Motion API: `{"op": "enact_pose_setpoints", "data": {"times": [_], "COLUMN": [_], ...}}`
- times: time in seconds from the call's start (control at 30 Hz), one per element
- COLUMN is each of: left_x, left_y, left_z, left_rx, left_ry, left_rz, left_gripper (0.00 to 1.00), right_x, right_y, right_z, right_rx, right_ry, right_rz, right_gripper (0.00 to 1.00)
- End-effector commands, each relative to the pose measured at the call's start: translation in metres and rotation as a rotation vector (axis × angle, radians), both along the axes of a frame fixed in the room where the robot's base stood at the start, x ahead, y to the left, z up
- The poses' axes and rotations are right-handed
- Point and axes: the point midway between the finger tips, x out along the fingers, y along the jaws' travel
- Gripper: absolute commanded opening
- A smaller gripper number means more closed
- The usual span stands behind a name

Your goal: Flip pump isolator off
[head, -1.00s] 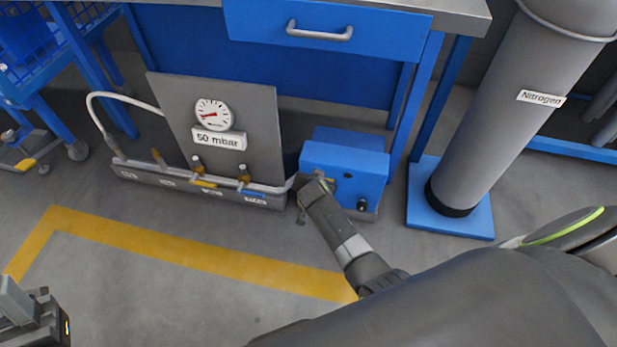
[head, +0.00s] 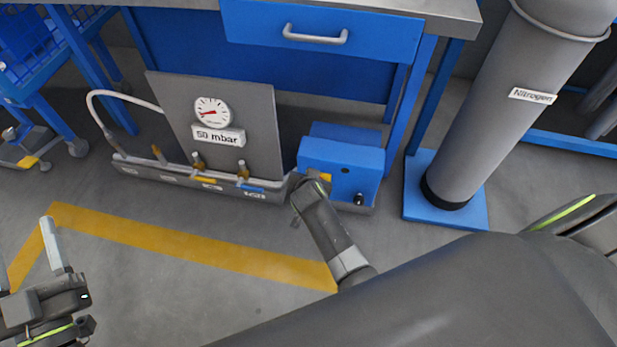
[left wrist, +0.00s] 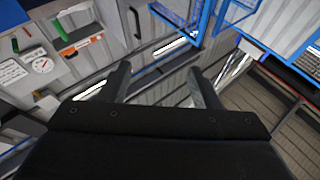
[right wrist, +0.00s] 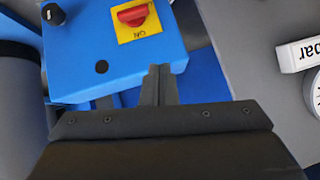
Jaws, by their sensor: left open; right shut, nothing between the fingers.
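The blue pump box (head: 345,160) stands on the floor under the bench. Its isolator, a red knob (right wrist: 132,14) on a yellow plate (right wrist: 140,30), shows in the right wrist view with the letters "ON" upside down below the knob. In the head view the plate (head: 325,178) is small and partly covered by my right arm. My right gripper (right wrist: 157,70) is shut and empty, its tips just below the plate in the right wrist view; I cannot tell whether they touch the box. My left gripper (head: 25,240) is open and empty at the lower left, far from the pump.
A grey gauge panel (head: 235,105) marked "50 mbar" and a valve manifold (head: 200,183) stand left of the pump. A grey nitrogen cylinder (head: 490,120) on a blue base (head: 462,213) stands to the right. The bench drawer (head: 320,30) is above. Floor with yellow tape (head: 190,240) lies clear in front.

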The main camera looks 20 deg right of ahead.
Motion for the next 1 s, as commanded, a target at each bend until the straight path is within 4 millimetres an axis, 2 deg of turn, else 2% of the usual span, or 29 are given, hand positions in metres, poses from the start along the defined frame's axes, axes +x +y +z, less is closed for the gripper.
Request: {"op": "enact_pose_setpoints", "data": {"times": [0.13,0.3,0.87,1.0], "left_x": [0.003,0.004,0.004,0.004], "left_y": [0.002,0.003,0.002,0.002], "left_z": [-0.012,-0.018,-0.018,-0.018], "left_rx": [-0.019,-0.026,-0.026,-0.026], "left_ry": [0.073,0.103,0.101,0.101], "left_rz": [0.003,0.003,0.003,0.003], "left_gripper": [0.57,0.57,0.57,0.57], "right_x": [-0.003,-0.004,-0.004,-0.009], "right_y": [0.002,0.002,0.001,-0.010], "right_z": [0.004,0.005,0.005,0.018], "right_rx": [-0.001,-0.001,-0.001,-0.012], "right_ry": [0.001,0.001,-0.003,-0.054], "right_rz": [-0.001,0.000,0.001,0.030], "right_gripper": [0.00,0.00,0.00,0.00]}}
